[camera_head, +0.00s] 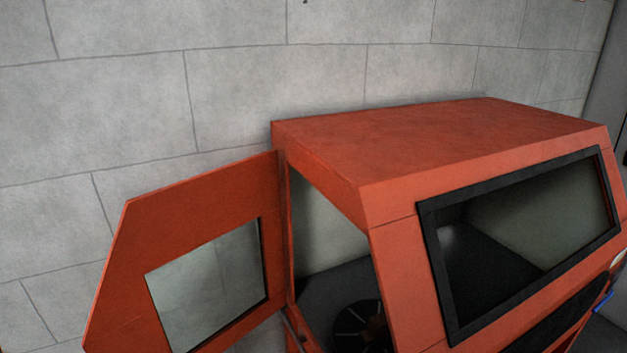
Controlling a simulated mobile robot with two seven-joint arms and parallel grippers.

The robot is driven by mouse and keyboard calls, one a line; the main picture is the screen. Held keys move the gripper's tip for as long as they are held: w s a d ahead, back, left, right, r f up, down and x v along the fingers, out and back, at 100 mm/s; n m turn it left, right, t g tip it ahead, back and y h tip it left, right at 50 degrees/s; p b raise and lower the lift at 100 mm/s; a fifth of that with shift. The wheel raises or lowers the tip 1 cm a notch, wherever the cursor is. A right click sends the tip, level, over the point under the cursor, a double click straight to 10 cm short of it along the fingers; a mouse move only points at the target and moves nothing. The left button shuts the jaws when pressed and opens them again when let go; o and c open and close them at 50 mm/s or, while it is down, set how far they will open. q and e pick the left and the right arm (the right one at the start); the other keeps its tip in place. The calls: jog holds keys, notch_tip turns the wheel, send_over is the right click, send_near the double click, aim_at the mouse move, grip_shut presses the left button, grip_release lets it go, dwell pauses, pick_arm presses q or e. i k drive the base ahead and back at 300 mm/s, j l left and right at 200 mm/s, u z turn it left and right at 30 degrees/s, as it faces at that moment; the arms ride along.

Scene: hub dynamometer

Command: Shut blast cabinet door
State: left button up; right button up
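The blast cabinet (430,150) is an orange-red box with a sloped front. It fills the right half of the head view. A black-framed window (530,235) is set in its sloped front. Its side door (185,220) is open and swung out to the left, hinged at the cabinet's back left edge. The door has a window pane (210,285) in it. Through the open side I see a dark floor and a round dark slotted part (360,325) inside. Neither of my grippers is in view.
A grey block wall (240,75) stands behind the cabinet and door. A small blue thing (603,302) shows at the cabinet's lower right edge. No obstacle shows between the open door and the side opening.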

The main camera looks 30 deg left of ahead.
aim_at(158, 227)
jog(key=u, duration=1.7)
jog(key=i+j, duration=0.15)
jog(key=j, duration=0.15)
jog(key=i+j+z, duration=0.1)
jog(key=j, duration=0.25)
jog(key=i+j+z, duration=0.1)
jog(key=i+j, duration=0.25)
jog(key=j, duration=0.3)
